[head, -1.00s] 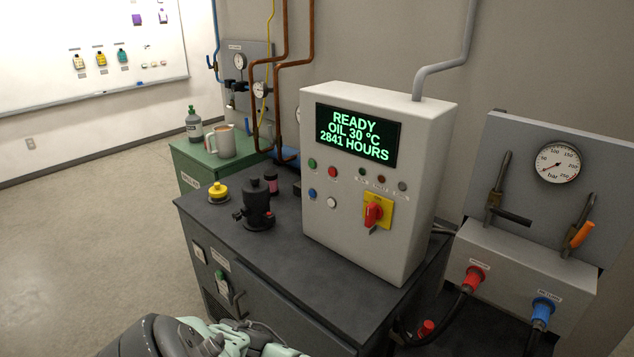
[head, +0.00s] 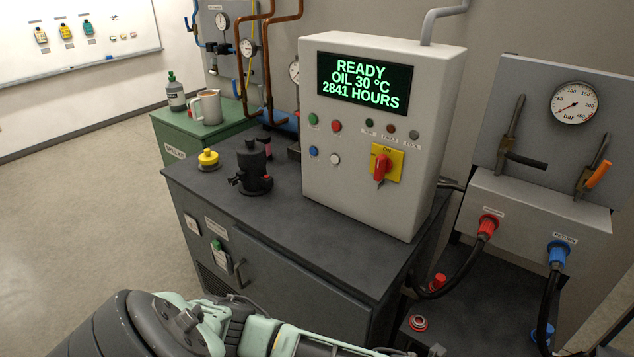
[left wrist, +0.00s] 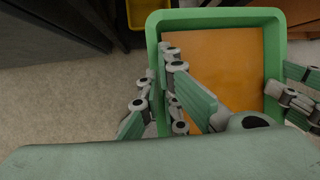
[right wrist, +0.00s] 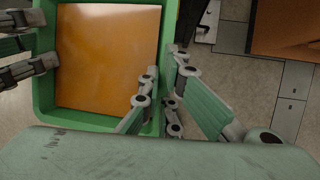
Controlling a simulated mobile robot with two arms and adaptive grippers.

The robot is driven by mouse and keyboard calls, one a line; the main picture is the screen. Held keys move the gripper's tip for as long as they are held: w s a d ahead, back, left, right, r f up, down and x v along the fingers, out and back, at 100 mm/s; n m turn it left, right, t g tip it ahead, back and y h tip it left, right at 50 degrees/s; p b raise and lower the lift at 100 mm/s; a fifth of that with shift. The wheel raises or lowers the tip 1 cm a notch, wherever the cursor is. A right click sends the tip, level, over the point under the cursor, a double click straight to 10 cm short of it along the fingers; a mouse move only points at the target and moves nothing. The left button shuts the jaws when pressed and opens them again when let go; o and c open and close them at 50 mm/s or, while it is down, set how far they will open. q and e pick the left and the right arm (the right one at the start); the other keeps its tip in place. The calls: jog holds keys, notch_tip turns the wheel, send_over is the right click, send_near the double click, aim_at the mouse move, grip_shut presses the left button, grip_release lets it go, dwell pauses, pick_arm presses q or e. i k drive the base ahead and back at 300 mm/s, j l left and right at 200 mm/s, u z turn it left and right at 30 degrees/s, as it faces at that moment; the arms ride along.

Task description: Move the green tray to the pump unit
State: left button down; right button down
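The green tray (left wrist: 215,15) has an orange floor inside and shows between my two grippers in both wrist views. My left gripper (left wrist: 157,78) has its fingers on either side of one side wall. My right gripper (right wrist: 164,80) has its fingers on either side of the opposite wall, seen in the right wrist view beside the tray rim (right wrist: 90,121). Both look shut on these walls, with floor visible past the tray. The tray is out of the head view. The pump unit appears to be the dark cabinet (head: 310,215) with a pale control box (head: 330,130) reading READY.
A black fitting (head: 253,170) and yellow-topped item (head: 208,159) stand on the cabinet top; its front part is clear. A green cabinet (head: 165,130) holds a bottle and jug. Hoses (head: 465,265) hang at right. A yellow bin (left wrist: 137,12) shows beyond the tray.

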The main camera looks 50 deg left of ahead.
aim_at(333, 240)
jog(key=k+j, duration=0.1)
jog(key=j, duration=0.45)
jog(key=k+j, duration=0.1)
jog(key=j, duration=0.45)
jog(key=k+j, duration=0.1)
jog(key=j, duration=0.4)
